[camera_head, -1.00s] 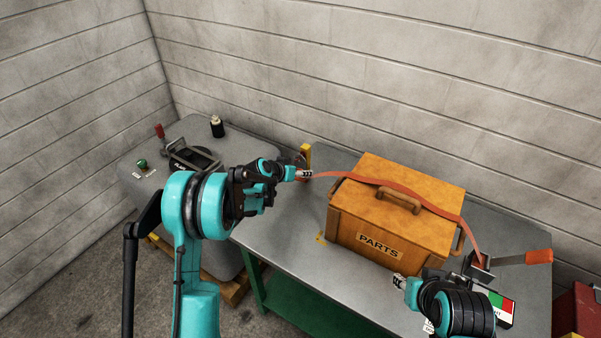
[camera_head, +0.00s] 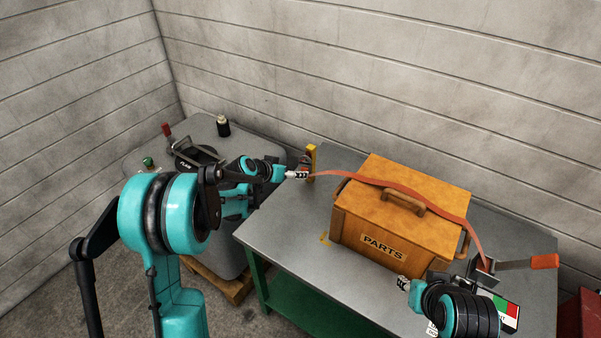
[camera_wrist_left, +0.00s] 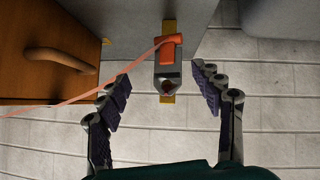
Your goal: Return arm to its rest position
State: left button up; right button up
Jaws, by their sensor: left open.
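My left gripper (camera_head: 297,174) is open with nothing between its fingers, at the far left of the bench. In the left wrist view its fingers (camera_wrist_left: 161,85) are spread to either side of a grey anchor fitting (camera_wrist_left: 168,75) with an orange piece on top. An orange strap (camera_head: 400,187) runs from this fitting over the wooden PARTS crate (camera_head: 347,226) to a ratchet (camera_head: 484,270) on the right. My right gripper (camera_head: 403,284) is by the crate's front right corner; its finger opening is too small to tell.
The grey bench top (camera_head: 277,229) is bare left of the crate. An orange-handled lever (camera_head: 544,262) sticks out at the right. Walls close the back and left.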

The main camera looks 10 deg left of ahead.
pick_arm(q)
jog(key=s+d+r+n+g+y, duration=0.1)
jog(key=s+r, duration=0.4)
jog(key=s, duration=0.4)
jog(key=s+d+r+y, duration=0.1)
jog(key=s+r, duration=0.3)
jog(key=s, duration=0.5)
jog(key=s+a+f+n+y, duration=0.1)
jog(key=s, duration=0.8)
jog(key=s+a+g+y, duration=0.1)
jog(key=s+y, duration=0.1)
jog(key=s, duration=0.7)
jog(key=shift+s+f+n, duration=0.15)
jog(key=shift+f+n, duration=0.2)
jog(key=shift+n, duration=0.05)
jog(key=shift+a, duration=0.1)
